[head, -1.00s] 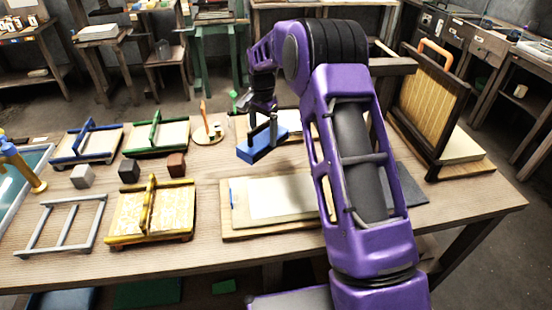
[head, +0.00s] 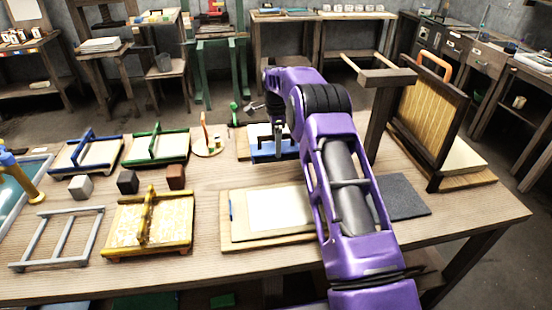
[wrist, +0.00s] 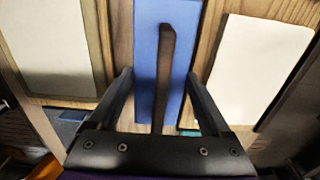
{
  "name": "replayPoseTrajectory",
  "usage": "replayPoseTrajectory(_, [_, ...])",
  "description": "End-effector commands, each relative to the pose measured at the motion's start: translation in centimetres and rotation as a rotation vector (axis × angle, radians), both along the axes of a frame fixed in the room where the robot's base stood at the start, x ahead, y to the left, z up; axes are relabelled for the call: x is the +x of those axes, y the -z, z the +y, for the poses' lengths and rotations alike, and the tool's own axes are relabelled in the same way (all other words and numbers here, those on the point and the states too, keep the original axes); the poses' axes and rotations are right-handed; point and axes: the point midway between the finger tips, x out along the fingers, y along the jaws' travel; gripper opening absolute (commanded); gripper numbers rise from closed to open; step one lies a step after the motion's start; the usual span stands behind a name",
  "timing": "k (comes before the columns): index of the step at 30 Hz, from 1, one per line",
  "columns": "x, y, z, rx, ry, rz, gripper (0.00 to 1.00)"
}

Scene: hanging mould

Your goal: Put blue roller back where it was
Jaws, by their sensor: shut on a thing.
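The blue roller (head: 262,156) shows as a long blue block below my gripper (head: 278,140) in the head view. It is at the back middle of the table, over or on a pale board; I cannot tell whether it touches. In the wrist view the blue roller (wrist: 147,60) lies lengthwise between the fingertips of my gripper (wrist: 161,76), with a dark wooden bar along its middle. The gripper is shut on it. My arm hides part of the board and the roller's right end.
A wooden board with a white sheet (head: 275,208) lies in front. An upright framed screen (head: 430,115) stands at the right. A round stand with an orange post (head: 205,135), small blocks and blue, green and yellow frames fill the left. Bare tabletop lies between.

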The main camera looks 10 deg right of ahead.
Motion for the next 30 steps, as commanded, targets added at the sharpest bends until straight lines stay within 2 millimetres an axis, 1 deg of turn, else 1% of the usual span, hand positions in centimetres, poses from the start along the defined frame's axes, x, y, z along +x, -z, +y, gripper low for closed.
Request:
replayPoseTrajectory(5, [0.0, 1.8, 0.0, 0.0, -0.001, -0.001, 0.33])
replayPoseTrajectory(9, [0.0, 4.2, 0.0, 0.0, -0.001, -0.001, 0.33])
replayPoseTrajectory(12, [0.1, 5.1, 0.0, 0.0, -0.002, -0.004, 0.33])
replayPoseTrajectory(20, [0.1, 5.3, 0.0, 0.0, -0.002, -0.005, 0.33])
replayPoseTrajectory(30, [0.0, 6.5, 0.0, -0.001, -0.002, -0.001, 0.33])
